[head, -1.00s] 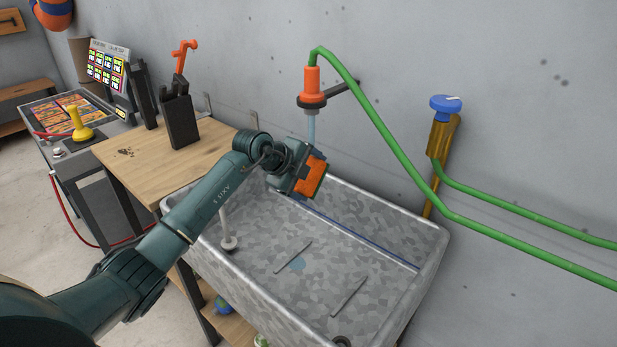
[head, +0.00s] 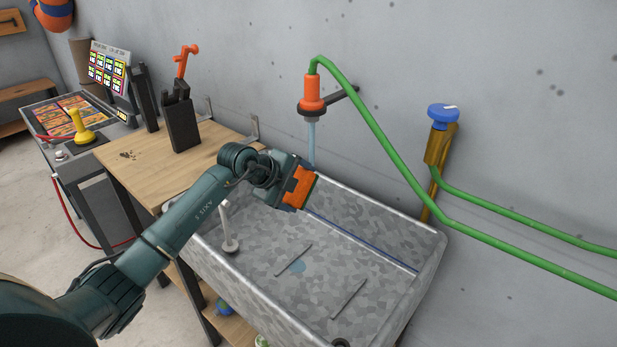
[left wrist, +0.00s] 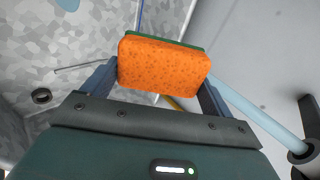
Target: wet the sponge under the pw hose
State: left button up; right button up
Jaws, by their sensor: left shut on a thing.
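The orange sponge (head: 299,187) with a green side is held by my left gripper (head: 305,188), above the back left part of the metal sink. In the left wrist view the sponge (left wrist: 163,65) sits between the two fingers. The hose nozzle (head: 312,92), orange with a black collar, is held by a wall bracket above the sink. A pale blue water stream (head: 311,140) comes down from it, passing behind the sponge and gripper in the head view. In the left wrist view the stream (left wrist: 255,112) runs just right of the sponge; contact is not clear. My right gripper is not in view.
The metal sink (head: 436,236) has a white upright piece (head: 228,228) at its left. A wooden table (head: 140,168) with a black block holder (head: 181,122) stands left of it.

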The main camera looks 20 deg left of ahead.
pick_arm(q)
jog(key=shift+s+a+p, duration=0.45)
jog(key=shift+s+a, duration=0.05)
jog(key=shift+s, duration=0.45)
jog(key=shift+s+a+p, duration=0.4)
jog(key=shift+s+a, duration=0.05)
jog(key=shift+s, duration=0.55)
jog(key=shift+s+a+p, duration=0.45)
jog(key=shift+s+a, duration=0.05)
jog(key=shift+s, duration=0.45)
jog(key=shift+s+f+p+v, duration=0.15)
jog(key=shift+p+v, duration=0.5)
jog(key=shift+v, duration=0.3)
jog(key=shift+s+f+p+v, duration=0.15)
jog(key=shift+p+v, duration=0.45)
jog(key=shift+v, duration=0.35)
jog(key=shift+s+f+p+v, duration=0.15)
jog(key=shift+p+v, duration=0.5)
jog(key=shift+v, duration=0.3)
jog(key=shift+a, duration=0.15)
